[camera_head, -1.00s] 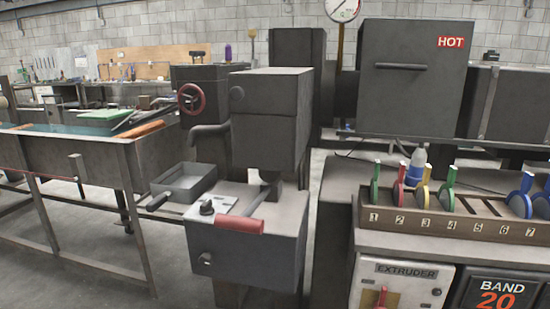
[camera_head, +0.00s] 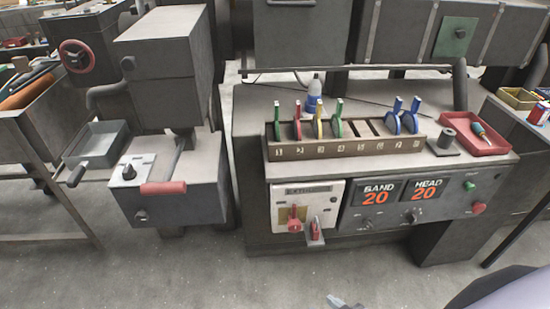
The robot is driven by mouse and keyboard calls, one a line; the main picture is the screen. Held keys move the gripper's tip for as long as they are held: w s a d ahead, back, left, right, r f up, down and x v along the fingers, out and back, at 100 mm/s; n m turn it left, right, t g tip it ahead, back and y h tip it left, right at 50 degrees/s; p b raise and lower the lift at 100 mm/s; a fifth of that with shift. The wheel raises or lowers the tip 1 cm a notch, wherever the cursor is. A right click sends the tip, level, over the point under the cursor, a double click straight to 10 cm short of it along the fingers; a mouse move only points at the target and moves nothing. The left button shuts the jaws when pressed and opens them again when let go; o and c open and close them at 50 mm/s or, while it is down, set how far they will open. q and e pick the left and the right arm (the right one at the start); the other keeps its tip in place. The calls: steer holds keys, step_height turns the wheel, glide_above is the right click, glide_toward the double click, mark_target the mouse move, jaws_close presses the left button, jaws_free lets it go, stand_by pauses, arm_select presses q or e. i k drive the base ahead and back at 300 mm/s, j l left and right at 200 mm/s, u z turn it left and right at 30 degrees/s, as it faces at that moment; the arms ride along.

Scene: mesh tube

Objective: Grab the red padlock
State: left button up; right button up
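A small red object (camera_head: 315,229), which looks like the red padlock, is at the lower right of the extruder switch panel (camera_head: 325,190), in front of a small grey bracket or holder. It is too small to make out a shackle. A red switch handle (camera_head: 294,221) is just left of it on the same panel. A small grey piece (camera_head: 341,302) at the bottom edge looks like the tip of my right gripper, below and apart from the red object. Its opening cannot be made out. My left gripper is not in view.
A slotted rack (camera_head: 345,146) with several coloured ring-shaped pieces stands on the bench above the panel. A red tray (camera_head: 485,147) is to its right. A machine with a red-handled lever (camera_head: 163,188) stands left. The floor in front is clear.

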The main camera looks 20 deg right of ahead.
mark_target(315, 231)
steer(key=l+z, duration=0.1)
steer(key=l, duration=0.75)
steer(key=i+l+z, duration=0.1)
steer(key=l, duration=0.75)
